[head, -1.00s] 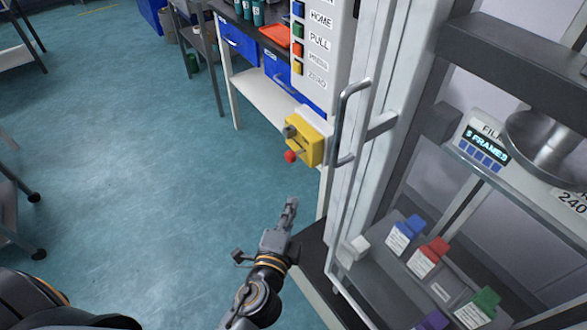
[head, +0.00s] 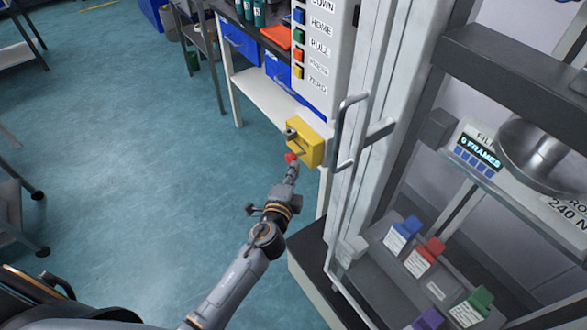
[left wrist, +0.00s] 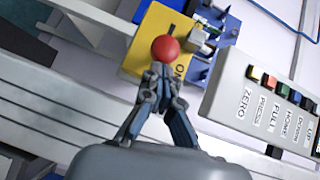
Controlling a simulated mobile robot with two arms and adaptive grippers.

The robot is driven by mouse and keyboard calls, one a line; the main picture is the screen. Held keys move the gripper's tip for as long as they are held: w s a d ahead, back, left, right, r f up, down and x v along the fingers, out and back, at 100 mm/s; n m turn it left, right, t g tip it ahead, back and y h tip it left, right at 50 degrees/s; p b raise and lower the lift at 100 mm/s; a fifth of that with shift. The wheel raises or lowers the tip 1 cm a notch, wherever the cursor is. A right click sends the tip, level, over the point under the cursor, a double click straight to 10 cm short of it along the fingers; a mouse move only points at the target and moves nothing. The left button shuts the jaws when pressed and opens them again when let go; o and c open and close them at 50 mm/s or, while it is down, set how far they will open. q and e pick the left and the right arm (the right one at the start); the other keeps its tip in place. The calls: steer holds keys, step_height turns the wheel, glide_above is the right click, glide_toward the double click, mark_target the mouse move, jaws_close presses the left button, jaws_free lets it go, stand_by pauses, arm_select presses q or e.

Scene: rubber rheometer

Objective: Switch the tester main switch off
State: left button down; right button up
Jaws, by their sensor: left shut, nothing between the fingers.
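The tester main switch is a yellow box (head: 308,143) on the side of the tester, with grey metal parts and a red ball knob (head: 291,157). In the left wrist view the yellow box (left wrist: 150,37) carries dark lettering that seems to read "ON", partly hidden. The red knob (left wrist: 165,49) stands right in front of my fingertips there. My left gripper (head: 292,172) is shut and empty, its fingertips just below the knob; it also shows in the left wrist view (left wrist: 157,72). I cannot tell whether the tips touch the knob. My right gripper is not in view.
A button panel (head: 325,45) stands above the switch. A glass door with a metal handle (head: 340,130) is close on the right. Behind it are a display (head: 478,150), a metal pan (head: 540,150) and coloured blocks (head: 425,258). Floor on the left is open.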

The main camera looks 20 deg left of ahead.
arm_select(q)
steer(key=shift+w, duration=0.1)
steer(key=w+a, duration=0.4)
steer(key=a, duration=0.1)
steer(key=shift+a+r, duration=0.15)
stand_by(0.5)
